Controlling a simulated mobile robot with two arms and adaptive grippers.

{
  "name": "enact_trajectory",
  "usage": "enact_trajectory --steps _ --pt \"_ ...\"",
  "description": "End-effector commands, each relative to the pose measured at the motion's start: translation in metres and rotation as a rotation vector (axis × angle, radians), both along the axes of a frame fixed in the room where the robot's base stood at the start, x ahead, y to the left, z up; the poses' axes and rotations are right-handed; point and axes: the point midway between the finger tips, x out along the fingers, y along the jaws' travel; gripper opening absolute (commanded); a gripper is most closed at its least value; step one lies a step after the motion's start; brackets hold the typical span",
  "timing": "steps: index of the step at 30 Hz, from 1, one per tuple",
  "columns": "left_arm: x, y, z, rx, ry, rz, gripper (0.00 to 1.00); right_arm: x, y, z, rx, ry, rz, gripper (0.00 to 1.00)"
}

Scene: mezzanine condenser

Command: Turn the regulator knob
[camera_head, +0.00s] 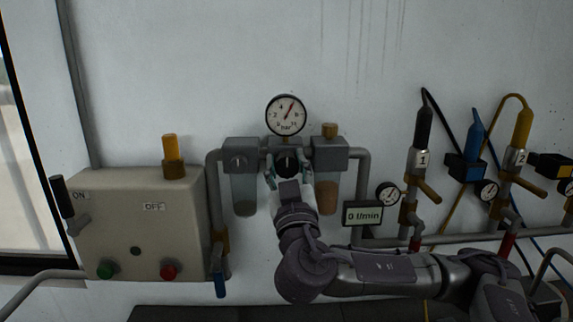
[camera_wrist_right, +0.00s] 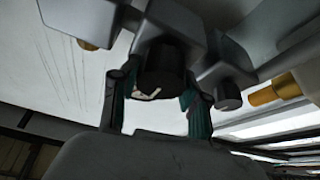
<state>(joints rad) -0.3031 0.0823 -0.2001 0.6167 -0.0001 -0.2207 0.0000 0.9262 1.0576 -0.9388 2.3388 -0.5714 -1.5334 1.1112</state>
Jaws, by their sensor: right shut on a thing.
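The regulator knob (camera_head: 287,162) is a dark round knob at the middle of the wall-mounted air unit, below the round pressure gauge (camera_head: 286,115). My right gripper (camera_head: 288,175) reaches up to it from below, with one finger on each side. In the right wrist view the black knob (camera_wrist_right: 160,75) sits between the two green-sided fingers (camera_wrist_right: 158,100), with a pale curved mark on its face. The right gripper is shut on the knob. The gauge's red needle points up and slightly right. My left gripper is not in view.
A control box (camera_head: 135,225) with an ON/OFF lever stands left. A flow display (camera_head: 363,214) reading 0 l/min, pipes and hose couplings (camera_head: 421,150) are to the right. The wall above is bare.

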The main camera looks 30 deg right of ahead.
Motion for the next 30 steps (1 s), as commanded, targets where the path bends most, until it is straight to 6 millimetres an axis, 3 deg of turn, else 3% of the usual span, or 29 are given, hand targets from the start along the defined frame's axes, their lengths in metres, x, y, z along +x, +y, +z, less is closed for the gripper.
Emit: enact_trajectory --steps 7,19,30 --pt "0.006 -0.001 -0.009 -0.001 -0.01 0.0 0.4 0.0 0.0 -0.003 -0.013 0.009 -0.001 0.11" --pt "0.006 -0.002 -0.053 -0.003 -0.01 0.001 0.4 0.0 0.0 -0.005 -0.154 0.095 0.0 0.11" --pt "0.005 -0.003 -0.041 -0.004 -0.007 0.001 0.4 0.001 0.0 0.002 -0.394 0.244 -0.002 0.11"
